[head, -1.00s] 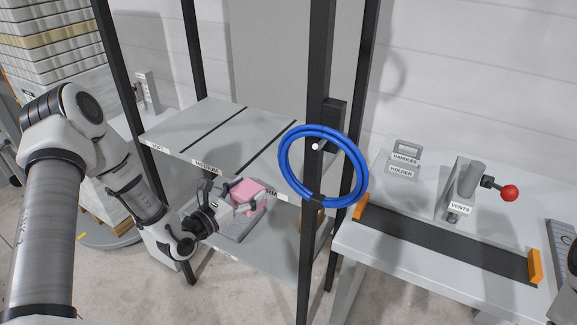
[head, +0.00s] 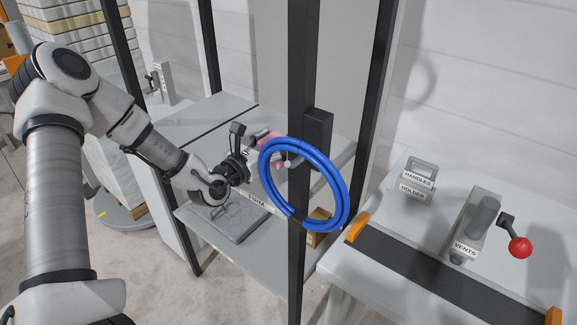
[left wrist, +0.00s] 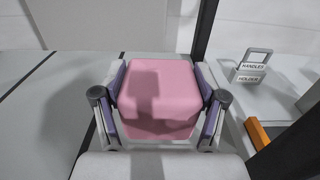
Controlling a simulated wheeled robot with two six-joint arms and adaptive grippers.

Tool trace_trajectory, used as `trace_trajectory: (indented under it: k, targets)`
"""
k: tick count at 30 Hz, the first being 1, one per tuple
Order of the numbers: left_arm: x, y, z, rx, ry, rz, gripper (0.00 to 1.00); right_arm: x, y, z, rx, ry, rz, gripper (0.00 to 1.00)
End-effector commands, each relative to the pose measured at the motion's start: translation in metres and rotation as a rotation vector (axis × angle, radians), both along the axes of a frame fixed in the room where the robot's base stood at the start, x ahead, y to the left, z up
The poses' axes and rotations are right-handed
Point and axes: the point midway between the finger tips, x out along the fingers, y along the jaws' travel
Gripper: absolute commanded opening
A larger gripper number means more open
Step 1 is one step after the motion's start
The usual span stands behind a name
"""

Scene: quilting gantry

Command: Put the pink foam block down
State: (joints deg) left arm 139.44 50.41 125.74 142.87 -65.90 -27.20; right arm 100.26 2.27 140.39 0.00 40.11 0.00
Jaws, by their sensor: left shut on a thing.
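The pink foam block (left wrist: 160,90) sits between the two fingers of my left gripper (left wrist: 160,97), which is shut on it from both sides. In the head view the left gripper (head: 262,146) holds the block (head: 270,139) at the upper shelf (head: 205,118), over its right part. The blue coil partly hides the block there. I cannot tell whether the block's underside touches the shelf. My right gripper is not in view.
The blue coil (head: 334,180) hangs on a dark post (head: 299,60), close to the left gripper. A grey tray (head: 228,222) and a brown box (head: 318,238) are on the lower shelf. At right, a bench carries the handles holder (head: 416,184) and the vents fixture (head: 472,228).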

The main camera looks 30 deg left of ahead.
Motion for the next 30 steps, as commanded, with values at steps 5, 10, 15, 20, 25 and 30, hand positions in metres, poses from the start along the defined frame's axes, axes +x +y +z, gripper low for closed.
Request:
trace_trajectory:
  k: [5,10,15,20,25,30]
  targets:
    - [0.000,0.000,-0.032,0.002,0.003,-0.002,0.56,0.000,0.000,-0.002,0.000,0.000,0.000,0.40]
    - [0.000,-0.001,-0.062,0.003,0.003,-0.003,0.56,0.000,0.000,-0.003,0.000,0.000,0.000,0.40]
    - [0.000,0.000,-0.066,0.000,-0.002,-0.001,0.56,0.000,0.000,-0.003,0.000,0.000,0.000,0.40]
    - [0.000,0.000,-0.068,0.000,-0.001,-0.001,0.56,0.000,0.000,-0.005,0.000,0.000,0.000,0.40]
    - [0.000,0.000,-0.069,0.000,-0.001,-0.002,0.96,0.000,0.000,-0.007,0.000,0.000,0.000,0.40]
    - [0.000,0.000,-0.069,0.000,-0.001,-0.002,0.97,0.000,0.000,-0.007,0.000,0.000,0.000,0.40]
